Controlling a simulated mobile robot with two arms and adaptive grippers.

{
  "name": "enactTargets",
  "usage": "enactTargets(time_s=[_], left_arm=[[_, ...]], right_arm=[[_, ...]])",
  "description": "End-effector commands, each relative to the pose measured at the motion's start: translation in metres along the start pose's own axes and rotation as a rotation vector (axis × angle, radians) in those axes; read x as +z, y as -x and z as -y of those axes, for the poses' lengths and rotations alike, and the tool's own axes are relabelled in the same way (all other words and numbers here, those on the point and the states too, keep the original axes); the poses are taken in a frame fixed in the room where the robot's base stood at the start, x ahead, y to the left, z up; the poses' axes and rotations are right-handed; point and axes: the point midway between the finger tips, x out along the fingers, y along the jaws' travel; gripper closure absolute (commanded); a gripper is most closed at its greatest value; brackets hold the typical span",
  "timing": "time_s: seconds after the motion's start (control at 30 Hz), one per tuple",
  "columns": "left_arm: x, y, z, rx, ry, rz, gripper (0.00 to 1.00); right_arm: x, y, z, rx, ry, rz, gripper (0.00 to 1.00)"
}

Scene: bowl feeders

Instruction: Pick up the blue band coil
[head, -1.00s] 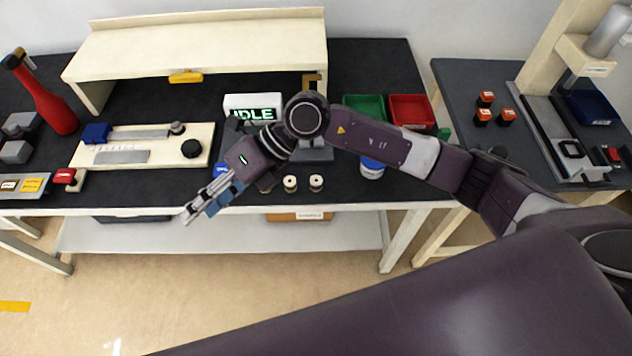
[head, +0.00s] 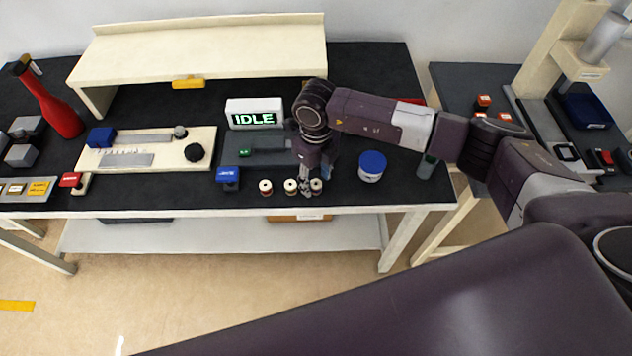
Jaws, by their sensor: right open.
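Three small cream coils stand in a row near the table's front edge in the head view: a left coil (head: 265,187), a middle coil (head: 290,187) and a right coil (head: 317,187). The left one looks reddish at its edge. The band colours are too small to tell surely, so I cannot tell which coil has the blue band. My right gripper (head: 306,188) points down, open, at the gap between the middle and right coils, partly covering the right one. Whether it touches either is unclear. My left gripper is not in view.
A blue-lidded jar (head: 371,166) stands right of the coils, and a blue labelled block (head: 228,178) stands left of them. Behind are an IDLE display (head: 254,112) and a cream shelf (head: 200,48). My right arm hides part of the table's back right.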

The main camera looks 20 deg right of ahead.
Motion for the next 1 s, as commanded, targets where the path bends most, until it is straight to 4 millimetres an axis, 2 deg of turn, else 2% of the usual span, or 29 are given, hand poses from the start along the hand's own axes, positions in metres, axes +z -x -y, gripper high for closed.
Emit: enactTargets(time_s=[0.13, 0.33, 0.7, 1.0], left_arm=[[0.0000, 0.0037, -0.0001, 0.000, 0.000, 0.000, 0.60], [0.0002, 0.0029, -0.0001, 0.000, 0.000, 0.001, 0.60], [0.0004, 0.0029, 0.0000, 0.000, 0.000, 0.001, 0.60], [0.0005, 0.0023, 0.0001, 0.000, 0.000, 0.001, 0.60]], right_arm=[[-0.0002, -0.0116, -0.0011, 0.001, 0.002, 0.000, 0.57], [0.0000, -0.0129, -0.0010, 0.001, 0.002, 0.001, 0.57], [0.0001, -0.0124, -0.0010, 0.001, 0.002, 0.001, 0.97], [0.0004, -0.0106, -0.0008, 0.001, 0.002, 0.002, 0.99]])
